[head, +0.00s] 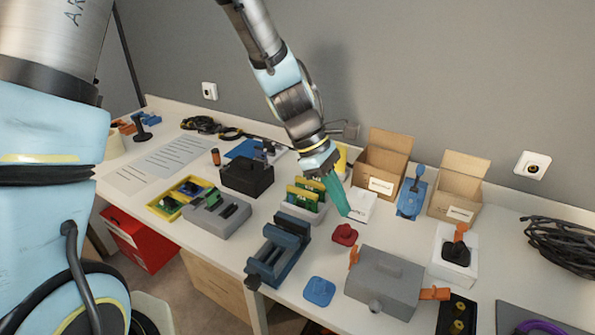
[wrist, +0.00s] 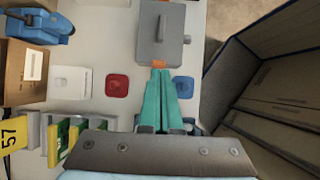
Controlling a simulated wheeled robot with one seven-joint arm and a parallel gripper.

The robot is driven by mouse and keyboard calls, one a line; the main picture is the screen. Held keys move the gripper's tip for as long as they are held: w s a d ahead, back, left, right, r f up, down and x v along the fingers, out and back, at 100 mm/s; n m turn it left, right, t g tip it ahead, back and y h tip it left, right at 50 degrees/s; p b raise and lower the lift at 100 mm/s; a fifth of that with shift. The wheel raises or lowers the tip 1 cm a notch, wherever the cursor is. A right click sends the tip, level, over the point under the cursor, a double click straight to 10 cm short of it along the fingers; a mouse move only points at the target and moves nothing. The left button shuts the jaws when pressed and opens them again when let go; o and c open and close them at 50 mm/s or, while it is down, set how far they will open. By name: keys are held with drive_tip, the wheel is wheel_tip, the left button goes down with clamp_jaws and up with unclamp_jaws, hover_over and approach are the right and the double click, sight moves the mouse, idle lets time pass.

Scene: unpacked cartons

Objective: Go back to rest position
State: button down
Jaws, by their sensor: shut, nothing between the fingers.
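My gripper (head: 337,194) has long teal fingers and hangs above the middle of the workbench (head: 405,229). In the head view it points down and to the right, over the area near a white box and a red knob-like part (head: 345,234). In the wrist view the fingers of my gripper (wrist: 160,98) lie close together with nothing between them. The red part (wrist: 117,85) and a blue square part (wrist: 183,87) show on either side of the fingers there. The rest of my arm reaches in from the top of the head view.
Two open cartons (head: 381,165) (head: 457,187) stand at the back. A blue-grey vise (head: 278,250), a grey box with orange clips (head: 384,284) and a black box (head: 246,176) stand on the bench. Cables (head: 561,246) lie at the right. A red bin (head: 140,240) is below.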

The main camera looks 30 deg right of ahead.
drive_tip(key=shift+w, duration=0.1)
drive_tip(key=w+a+r+m+t+y, duration=0.1)
drive_tip(key=w+a+m+t, duration=0.1)
drive_tip(key=w+a, duration=0.55)
drive_tip(key=w+a+r+m+t, duration=0.15)
drive_tip(key=w+a, duration=0.35)
drive_tip(key=a, duration=0.5)
drive_tip(key=w+a+r+m+t+y, duration=0.1)
drive_tip(key=a+r+m, duration=0.1)
drive_tip(key=a, duration=0.8)
drive_tip(key=a+r+m+t+y, duration=0.1)
drive_tip(key=a+r+m+t, duration=0.1)
drive_tip(key=a, duration=0.8)
drive_tip(key=shift+w+a, duration=0.2)
drive_tip(key=shift+w, duration=0.2)
drive_tip(key=shift+f, duration=0.1)
